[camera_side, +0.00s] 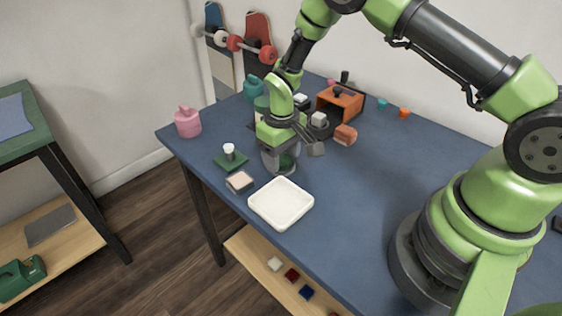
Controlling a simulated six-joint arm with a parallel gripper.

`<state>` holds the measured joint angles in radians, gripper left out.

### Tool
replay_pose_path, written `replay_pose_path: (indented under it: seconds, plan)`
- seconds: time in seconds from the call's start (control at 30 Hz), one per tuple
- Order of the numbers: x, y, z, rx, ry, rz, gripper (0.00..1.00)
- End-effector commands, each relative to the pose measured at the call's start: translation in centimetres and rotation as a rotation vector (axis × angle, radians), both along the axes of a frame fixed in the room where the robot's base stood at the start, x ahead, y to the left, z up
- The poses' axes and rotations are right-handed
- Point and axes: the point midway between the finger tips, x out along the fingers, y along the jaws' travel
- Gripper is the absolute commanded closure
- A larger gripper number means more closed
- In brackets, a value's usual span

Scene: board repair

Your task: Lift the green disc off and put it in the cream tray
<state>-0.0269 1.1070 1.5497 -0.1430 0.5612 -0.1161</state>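The cream tray (281,224) lies empty on the blue table, in front of my gripper. My gripper (281,158) points down just behind the tray, low over a dark green round thing (288,161) that looks like the green disc. A grey round base (282,171) shows under it. My gripper hides much of the disc. I cannot tell whether the fingers are apart or shut on it, or whether they touch it.
A green plate with a white knob (229,150) and a small pinkish block (240,181) stand left of my gripper. A pink pot (187,122) is farther left. An orange box (340,102) and an orange-brown block (345,134) stand behind right. Table right of the tray is clear.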

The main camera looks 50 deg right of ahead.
Motion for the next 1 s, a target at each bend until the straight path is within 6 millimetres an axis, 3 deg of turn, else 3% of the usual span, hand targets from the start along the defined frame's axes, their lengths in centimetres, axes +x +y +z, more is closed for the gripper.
replay_pose_path:
  seconds: [0.03,0.1,0.13,0.43,1.0]
  plan:
    - [0.0,0.0,0.0,0.0,0.0,0.0,0.56]
    - [0.0,0.0,0.0,0.0,0.0,0.0,0.72]
    - [0.0,0.0,0.0,0.0,0.0,0.0,0.76]
    - [0.0,0.0,0.3,0.0,0.0,0.0,0.76]
    - [0.0,0.0,2.8,0.0,-0.001,0.001,0.76]
